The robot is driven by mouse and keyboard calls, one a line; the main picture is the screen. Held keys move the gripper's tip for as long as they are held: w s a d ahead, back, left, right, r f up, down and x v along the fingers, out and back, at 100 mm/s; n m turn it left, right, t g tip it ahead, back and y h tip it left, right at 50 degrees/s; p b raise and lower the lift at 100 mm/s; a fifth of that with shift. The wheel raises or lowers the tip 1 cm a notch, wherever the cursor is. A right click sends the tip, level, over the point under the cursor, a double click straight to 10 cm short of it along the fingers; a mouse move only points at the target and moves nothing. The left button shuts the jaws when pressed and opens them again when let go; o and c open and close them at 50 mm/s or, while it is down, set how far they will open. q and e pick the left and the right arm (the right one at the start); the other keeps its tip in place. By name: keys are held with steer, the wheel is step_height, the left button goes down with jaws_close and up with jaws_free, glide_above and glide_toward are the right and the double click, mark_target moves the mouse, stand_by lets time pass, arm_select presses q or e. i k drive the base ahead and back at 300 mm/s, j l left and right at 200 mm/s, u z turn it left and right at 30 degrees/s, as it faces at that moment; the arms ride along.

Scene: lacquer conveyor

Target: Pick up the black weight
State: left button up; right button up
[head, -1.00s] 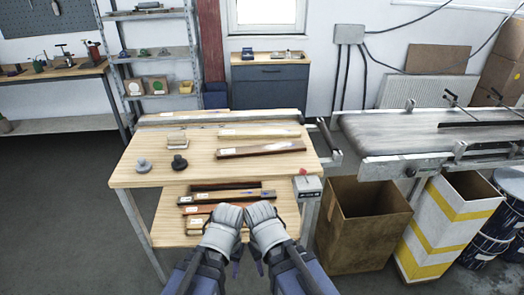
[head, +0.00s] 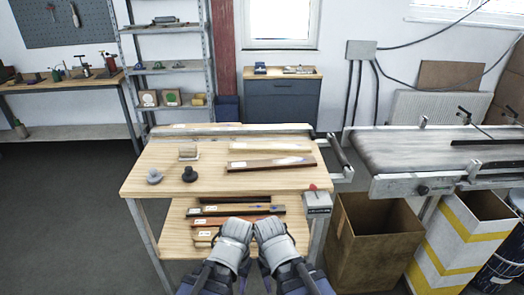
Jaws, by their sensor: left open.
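The black weight (head: 190,175) stands upright on the left part of the wooden table top (head: 225,185). A similar grey weight (head: 154,178) stands just left of it. My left gripper (head: 237,231) and my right gripper (head: 269,229) are side by side at the bottom middle, in front of the table and apart from the black weight. The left gripper is open with nothing seen in it. The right gripper's fingers cannot be made out clearly.
A small pale block (head: 188,153) and wooden strips (head: 271,163) lie behind and right of the weights. A lower shelf (head: 177,239) holds several strips. A cardboard box (head: 377,243) and a conveyor (head: 425,150) stand to the right. Table space around the weights is clear.

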mark_target(190, 175)
steer(key=j+z, duration=0.7)
steer(key=j, duration=0.25)
steer(key=j+z, duration=0.35)
steer(key=j, duration=0.1)
